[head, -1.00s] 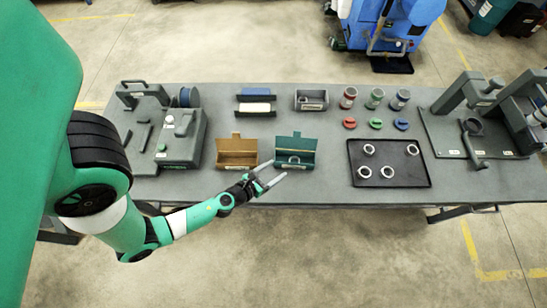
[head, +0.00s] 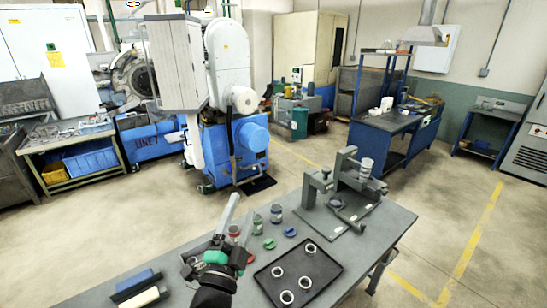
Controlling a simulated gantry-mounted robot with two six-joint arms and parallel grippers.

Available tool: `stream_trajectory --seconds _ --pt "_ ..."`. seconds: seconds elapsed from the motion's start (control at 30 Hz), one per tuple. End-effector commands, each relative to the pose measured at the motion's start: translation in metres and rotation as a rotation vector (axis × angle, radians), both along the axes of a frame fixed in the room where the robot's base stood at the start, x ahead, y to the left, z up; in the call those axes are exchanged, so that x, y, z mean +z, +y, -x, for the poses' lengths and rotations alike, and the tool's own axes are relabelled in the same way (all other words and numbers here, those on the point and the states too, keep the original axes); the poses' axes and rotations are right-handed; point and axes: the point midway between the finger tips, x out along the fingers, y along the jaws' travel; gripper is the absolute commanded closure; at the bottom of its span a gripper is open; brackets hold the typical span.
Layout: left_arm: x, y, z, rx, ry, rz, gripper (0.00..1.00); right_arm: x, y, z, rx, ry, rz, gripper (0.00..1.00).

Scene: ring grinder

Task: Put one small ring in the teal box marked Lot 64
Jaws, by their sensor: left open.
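Several small pale rings, one of them a ring (head: 310,247) near the far edge, lie flat and apart on a black tray (head: 325,268) on the grey table. My left gripper (head: 244,205) is open, with its two pale fingers pointing up in the picture. It appears in front of the cups, left of the tray, and no ring shows between its fingers. The teal box is outside the current view. My right gripper is not in view.
Cups, including a green-labelled one (head: 257,222), and coloured lids such as the blue lid (head: 290,232) stand behind the tray. A grey fixture (head: 345,203) stands at the table's far right. A blue block (head: 135,280) and a white block lie lower left.

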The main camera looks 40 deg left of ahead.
Motion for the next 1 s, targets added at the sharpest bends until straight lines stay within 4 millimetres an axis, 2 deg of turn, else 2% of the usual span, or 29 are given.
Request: stream_trajectory --seconds 0.03,0.07,0.1,0.2,0.3,0.43,0.77,0.87,1.0 --pt "0.063 -0.025 -0.003 -0.139 -0.187 0.157 0.3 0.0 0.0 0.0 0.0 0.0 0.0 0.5" --pt "0.095 -0.04 -0.002 -0.235 -0.282 0.255 0.3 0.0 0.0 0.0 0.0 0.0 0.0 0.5" --pt "0.135 -0.062 0.003 -0.37 -0.393 0.376 0.3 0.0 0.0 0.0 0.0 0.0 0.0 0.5" --pt "0.217 -0.112 0.029 -0.702 -0.586 0.618 0.3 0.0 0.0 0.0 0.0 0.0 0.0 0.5" --pt "0.269 -0.15 0.061 -0.959 -0.674 0.764 0.3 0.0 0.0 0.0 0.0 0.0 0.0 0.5" --pt "0.295 -0.173 0.083 -1.124 -0.701 0.847 0.3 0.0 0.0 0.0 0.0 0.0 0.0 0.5" --pt "0.303 -0.175 0.086 -1.142 -0.702 0.857 0.3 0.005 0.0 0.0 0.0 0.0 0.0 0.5" --pt "0.325 -0.175 0.086 -1.142 -0.702 0.856 0.3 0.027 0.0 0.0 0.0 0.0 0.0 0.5" --pt "0.377 -0.175 0.085 -1.141 -0.702 0.855 0.3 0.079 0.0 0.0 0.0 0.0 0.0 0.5"
